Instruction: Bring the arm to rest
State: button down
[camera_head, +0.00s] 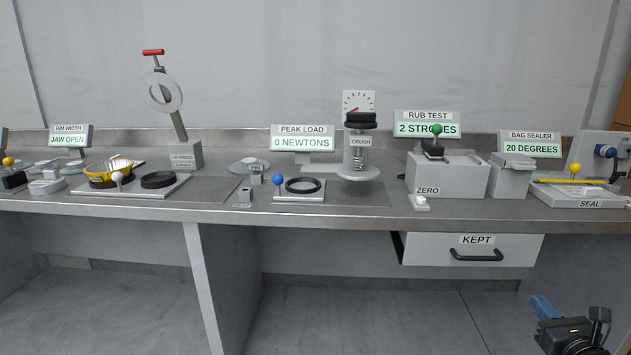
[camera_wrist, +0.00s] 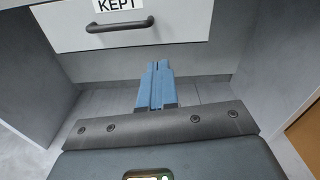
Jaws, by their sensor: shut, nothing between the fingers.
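My gripper (camera_head: 543,309) is low at the right in the head view, below the bench top and in front of the bench. Its blue fingers are together and empty, and they also show in the wrist view (camera_wrist: 157,85). The fingers point toward the space under the drawer marked KEPT (camera_head: 478,249). The drawer front with its dark handle shows at the top of the wrist view (camera_wrist: 165,32). The fingers appear apart from the drawer and touch nothing that I can see.
The drawer juts slightly from the bench. The floor in front is clear.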

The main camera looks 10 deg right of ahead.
jog(key=s+a+f+n+g+p, duration=0.2)
jog(key=s+a+f+n, duration=0.1)
jog(key=s+a+n, duration=0.7)
jog(key=s+a+f+n+g+p, duration=0.1)
jog(key=s+a+f+n+p, duration=0.15)
jog(key=s+a+n, duration=0.65)
jog(key=s+a+r+n+y+p, duration=0.1)
jog(key=s+a+r+n+y, duration=0.1)
jog(key=s+a+r+n, duration=0.7)
jog(key=s+a+r+n+t+y+p, duration=0.1)
jog(key=s+a+r+n+y+p, duration=0.1)
jog(key=s+a+r+n, duration=0.6)
jog(key=s+r+n, duration=0.1)
jog(key=s+r, duration=0.3)
jog(key=s, duration=0.1)
jog(key=shift+a+r+n+y, duration=0.15)
jog(key=shift+a+n+y, duration=0.25)
